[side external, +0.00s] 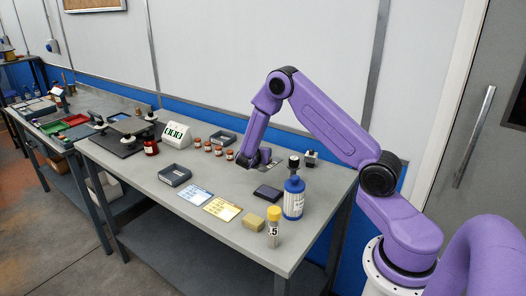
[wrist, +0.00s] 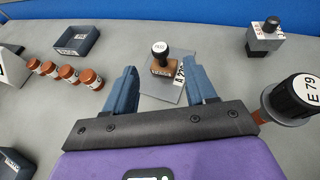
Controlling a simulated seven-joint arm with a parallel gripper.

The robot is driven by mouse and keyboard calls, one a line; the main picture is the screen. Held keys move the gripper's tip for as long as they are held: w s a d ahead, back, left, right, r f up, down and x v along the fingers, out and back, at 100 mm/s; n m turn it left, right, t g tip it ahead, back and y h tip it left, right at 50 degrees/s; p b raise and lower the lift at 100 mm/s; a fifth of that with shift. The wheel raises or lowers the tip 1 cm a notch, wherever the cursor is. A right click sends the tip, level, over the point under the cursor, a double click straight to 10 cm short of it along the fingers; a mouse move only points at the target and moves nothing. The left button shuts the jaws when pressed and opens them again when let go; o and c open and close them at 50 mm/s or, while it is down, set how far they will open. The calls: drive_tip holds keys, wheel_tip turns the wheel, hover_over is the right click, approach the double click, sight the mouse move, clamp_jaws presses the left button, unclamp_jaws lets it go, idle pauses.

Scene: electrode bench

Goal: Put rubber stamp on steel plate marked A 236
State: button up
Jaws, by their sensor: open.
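The rubber stamp (wrist: 160,62), with a brown wooden base and a round black handle, stands upright on the grey steel plate (wrist: 162,90) in the wrist view. The plate's label reads "A 2" and is partly hidden by my right finger. My gripper (wrist: 163,76) is open, with one blue finger on each side of the stamp's near side and a gap to it. In the side view my gripper (side external: 249,163) is low over the back of the bench, and the stamp and plate are mostly hidden beside it.
Several small red-capped jars (wrist: 66,73) and a dark tray (wrist: 76,40) are at left. A grey block with a black knob (wrist: 264,38) is at the upper right. A dark pad (side external: 267,193) lies nearer.

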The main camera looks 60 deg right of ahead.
drive_tip(key=s+a+r+m+g+y, duration=0.1)
drive_tip(key=s+a+r+m+y, duration=0.2)
drive_tip(key=s+a, duration=0.45)
drive_tip(key=s+a+r+m+y, duration=0.1)
drive_tip(key=s+a+r+m, duration=0.3)
drive_tip(key=a, duration=0.6)
drive_tip(key=s+a+r+m+g+y, duration=0.1)
drive_tip(key=s+a+y, duration=0.3)
drive_tip(key=s, duration=0.9)
drive_tip(key=s+a+r+m+g+y, duration=0.2)
drive_tip(key=s+a+y, duration=0.3)
drive_tip(key=s, duration=0.8)
drive_tip(key=a+r, duration=0.1)
drive_tip(key=a, duration=0.2)
drive_tip(key=shift+r+g, duration=0.2)
drive_tip(key=shift+g, duration=0.2)
